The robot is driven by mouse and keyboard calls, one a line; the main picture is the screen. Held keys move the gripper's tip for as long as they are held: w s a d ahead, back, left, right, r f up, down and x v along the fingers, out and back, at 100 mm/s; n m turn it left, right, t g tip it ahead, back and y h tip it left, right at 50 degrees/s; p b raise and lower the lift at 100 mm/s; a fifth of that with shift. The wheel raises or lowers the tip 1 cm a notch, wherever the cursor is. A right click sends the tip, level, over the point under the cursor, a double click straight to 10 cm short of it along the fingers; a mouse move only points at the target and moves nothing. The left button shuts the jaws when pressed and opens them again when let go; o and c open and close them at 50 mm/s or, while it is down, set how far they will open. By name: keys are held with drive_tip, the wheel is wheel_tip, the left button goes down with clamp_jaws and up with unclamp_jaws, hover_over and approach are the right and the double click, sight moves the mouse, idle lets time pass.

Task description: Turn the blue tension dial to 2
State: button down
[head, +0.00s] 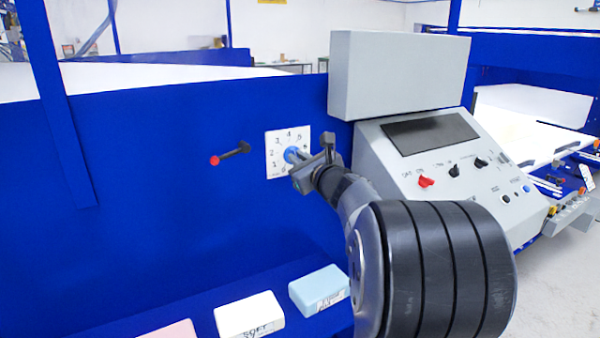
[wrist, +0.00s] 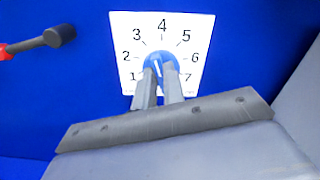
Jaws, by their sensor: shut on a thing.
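The blue tension dial (wrist: 157,59) sits in the middle of a white square scale plate (wrist: 191,28) numbered around it, on a blue wall. A white pointer line on the dial points up and slightly left, near 4 on its 3 side. In the head view the dial (head: 291,154) and plate (head: 273,143) are partly behind my gripper. My gripper (wrist: 160,75) is shut on the dial, one finger on each side, with the fingertips covering its lower part. In the head view my gripper (head: 299,163) reaches the dial from the right.
A black lever with a red knob (head: 215,160) sticks out of the wall left of the plate. A grey control console (head: 450,205) with a red knob (head: 426,182) stands close on the right. Below lie pink (head: 172,330), white (head: 249,315) and light-blue (head: 319,288) foam blocks.

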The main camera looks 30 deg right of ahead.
drive_tip(key=shift+a+f+n+b, duration=0.1)
drive_tip(key=shift+f+n+b, duration=0.05)
drive_tip(key=shift+n+b, duration=2.95)
drive_tip(key=shift+a+f+n+b, duration=0.1)
drive_tip(key=shift+n+b, duration=2.8)
drive_tip(key=shift+b, duration=0.4)
drive_tip(key=c, duration=1.5)
unclamp_jaws()
drive_tip(key=shift+r, duration=0.1)
